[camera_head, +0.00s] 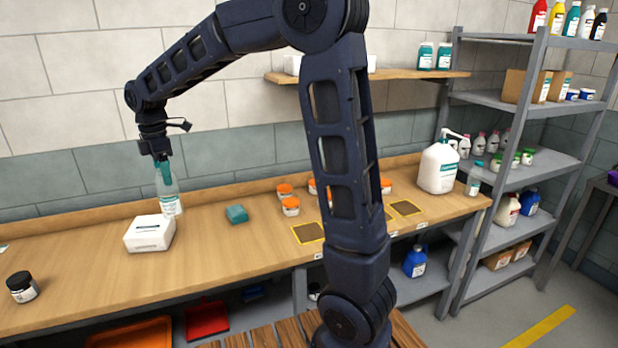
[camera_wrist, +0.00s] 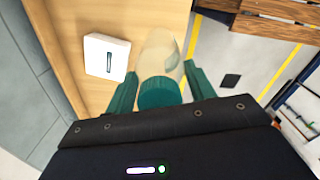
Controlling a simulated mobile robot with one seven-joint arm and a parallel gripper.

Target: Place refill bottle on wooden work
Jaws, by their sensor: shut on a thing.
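My gripper (camera_head: 162,160) is shut on a clear refill bottle (camera_head: 168,193) with a white label, holding it upright by its teal cap. In the wrist view the teal fingers of my gripper (camera_wrist: 160,86) flank the cap, and the clear bottle body (camera_wrist: 160,50) points away from the camera. The wooden work table (camera_head: 90,275) runs along the wall below. The bottle's base shows close to a white box (camera_head: 150,234); I cannot tell whether it touches the table.
A dark-lidded jar (camera_head: 22,287) stands at the front left. A large white jug (camera_head: 438,167) is at the far right end. The table's front middle is clear.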

